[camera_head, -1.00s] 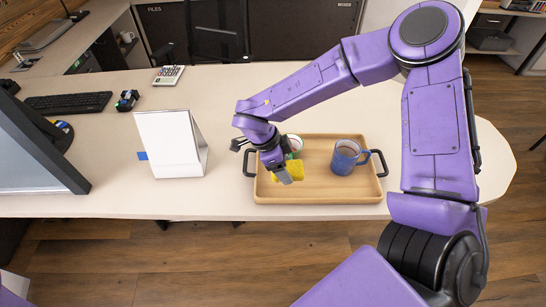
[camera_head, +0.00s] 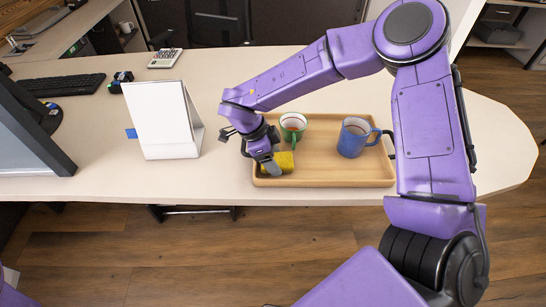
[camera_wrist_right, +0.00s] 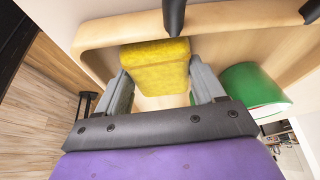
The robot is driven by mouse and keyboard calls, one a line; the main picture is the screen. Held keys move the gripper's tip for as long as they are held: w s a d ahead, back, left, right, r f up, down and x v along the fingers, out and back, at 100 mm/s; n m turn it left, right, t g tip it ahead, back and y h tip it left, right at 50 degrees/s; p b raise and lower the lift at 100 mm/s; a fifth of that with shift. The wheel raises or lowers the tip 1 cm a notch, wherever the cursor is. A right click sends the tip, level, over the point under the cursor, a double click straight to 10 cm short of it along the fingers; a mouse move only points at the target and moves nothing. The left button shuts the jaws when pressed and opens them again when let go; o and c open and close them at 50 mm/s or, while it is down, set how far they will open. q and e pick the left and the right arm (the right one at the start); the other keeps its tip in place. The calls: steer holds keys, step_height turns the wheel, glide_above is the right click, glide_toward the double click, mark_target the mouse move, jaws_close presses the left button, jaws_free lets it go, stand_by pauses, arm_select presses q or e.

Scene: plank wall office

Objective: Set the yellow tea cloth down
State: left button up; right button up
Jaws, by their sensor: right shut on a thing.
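The yellow tea cloth (camera_head: 286,162) is a small folded block at the left end of the wooden tray (camera_head: 335,180). My right gripper (camera_head: 273,168) is shut on it, low over the tray. In the right wrist view the cloth (camera_wrist_right: 155,66) sits between the two fingers (camera_wrist_right: 157,90), with the tray's rim (camera_wrist_right: 100,35) beyond it. I cannot tell whether the cloth touches the tray floor. My left gripper is not in view.
A green mug (camera_head: 293,127) stands in the tray right behind the cloth, and a blue mug (camera_head: 354,137) stands to the right. A white stand-up card (camera_head: 160,120) is left of the tray. The desk's front edge runs close below the tray.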

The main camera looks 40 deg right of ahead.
steer(key=o, duration=0.9)
steer(key=shift+o, duration=0.2)
steer(key=v, duration=1.2)
steer(key=shift+p, duration=0.35)
steer(key=shift+d+r, duration=0.1)
steer(key=shift+r, duration=0.05)
